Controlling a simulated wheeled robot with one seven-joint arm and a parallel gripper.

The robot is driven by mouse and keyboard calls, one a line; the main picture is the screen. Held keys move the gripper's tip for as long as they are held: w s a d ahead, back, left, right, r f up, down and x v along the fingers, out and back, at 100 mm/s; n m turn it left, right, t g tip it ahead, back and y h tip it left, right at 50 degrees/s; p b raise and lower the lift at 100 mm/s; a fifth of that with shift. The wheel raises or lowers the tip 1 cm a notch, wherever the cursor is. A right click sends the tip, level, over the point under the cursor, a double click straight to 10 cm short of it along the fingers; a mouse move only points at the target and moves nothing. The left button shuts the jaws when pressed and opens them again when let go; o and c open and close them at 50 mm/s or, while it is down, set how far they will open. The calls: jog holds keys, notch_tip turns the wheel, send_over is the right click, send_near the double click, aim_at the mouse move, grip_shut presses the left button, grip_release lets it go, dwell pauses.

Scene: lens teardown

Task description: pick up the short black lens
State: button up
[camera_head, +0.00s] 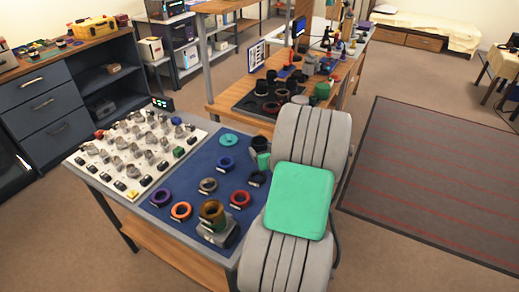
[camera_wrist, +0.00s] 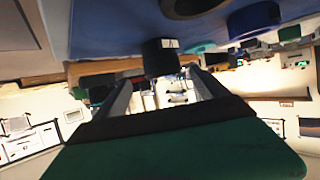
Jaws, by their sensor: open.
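In the wrist view, which is upside down, a short black lens (camera_wrist: 160,57) with a small white mark stands on the blue mat (camera_wrist: 110,22). It is at the tips of my gripper (camera_wrist: 160,78), whose two fingers are spread to either side of it. I cannot tell whether either finger touches it. In the head view, a black cylinder (camera_head: 259,143) at the mat's right edge seems to be this lens. My arm hides most of my gripper there.
The blue mat holds a dark ring (camera_head: 257,179), a red ring (camera_head: 240,199), a blue ring (camera_head: 226,164), a purple ring (camera_head: 161,197) and a teal disc (camera_head: 228,140). A brown lens (camera_head: 212,211) stands on a grey block. A white board (camera_head: 97,158) with several small parts lies left.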

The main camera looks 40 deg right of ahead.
aim_at(259, 144)
jog(key=p+x, duration=0.1)
jog(key=x, duration=0.6)
jog(key=shift+w+a+f, duration=0.1)
jog(key=shift+w+a, duration=0.05)
jog(key=shift+w, duration=0.1)
jog(key=shift+c, duration=0.4)
jog(key=c, duration=1.6)
